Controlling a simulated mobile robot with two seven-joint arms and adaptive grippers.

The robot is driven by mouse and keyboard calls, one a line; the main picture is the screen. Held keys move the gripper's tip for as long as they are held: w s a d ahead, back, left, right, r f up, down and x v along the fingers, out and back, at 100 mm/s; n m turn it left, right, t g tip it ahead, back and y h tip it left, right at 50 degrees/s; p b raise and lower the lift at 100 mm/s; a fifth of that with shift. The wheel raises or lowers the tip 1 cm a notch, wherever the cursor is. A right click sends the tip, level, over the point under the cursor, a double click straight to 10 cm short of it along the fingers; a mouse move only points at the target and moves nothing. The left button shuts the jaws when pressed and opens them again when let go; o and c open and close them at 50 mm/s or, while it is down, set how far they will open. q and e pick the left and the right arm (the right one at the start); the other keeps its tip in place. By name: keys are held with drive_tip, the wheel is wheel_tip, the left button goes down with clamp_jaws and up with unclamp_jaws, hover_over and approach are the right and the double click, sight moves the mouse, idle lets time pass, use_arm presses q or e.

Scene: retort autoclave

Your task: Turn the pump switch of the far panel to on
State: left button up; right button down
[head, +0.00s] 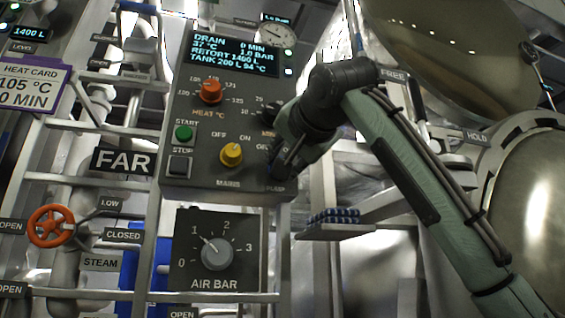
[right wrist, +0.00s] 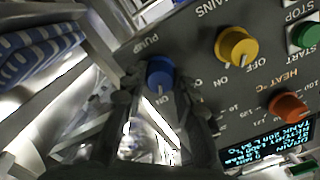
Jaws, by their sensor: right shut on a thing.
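The far panel (head: 222,110) is a dark grey control box beside a FAR sign (head: 123,161). In the right wrist view its pump switch (right wrist: 160,72) is a blue knob beside the PUMP label, with ON printed by it. My right gripper (head: 281,168) is at the panel's lower right corner and mostly hides the pump switch in the head view. In the right wrist view the fingers of my right gripper (right wrist: 158,92) are on either side of the blue knob, shut on it. Which way the knob points is unclear. My left gripper is not in view.
On the panel are the yellow mains knob (head: 231,154), orange heat knob (head: 209,91), green start button (head: 184,133) and dark stop button (head: 180,165). Below is the air bar dial (head: 217,254). A rack edge with blue-white pieces (head: 334,216) lies right of the panel.

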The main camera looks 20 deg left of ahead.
drive_tip(key=shift+m, duration=0.3)
drive_tip(key=c, duration=1.2)
unclamp_jaws()
drive_tip(key=v, duration=1.2)
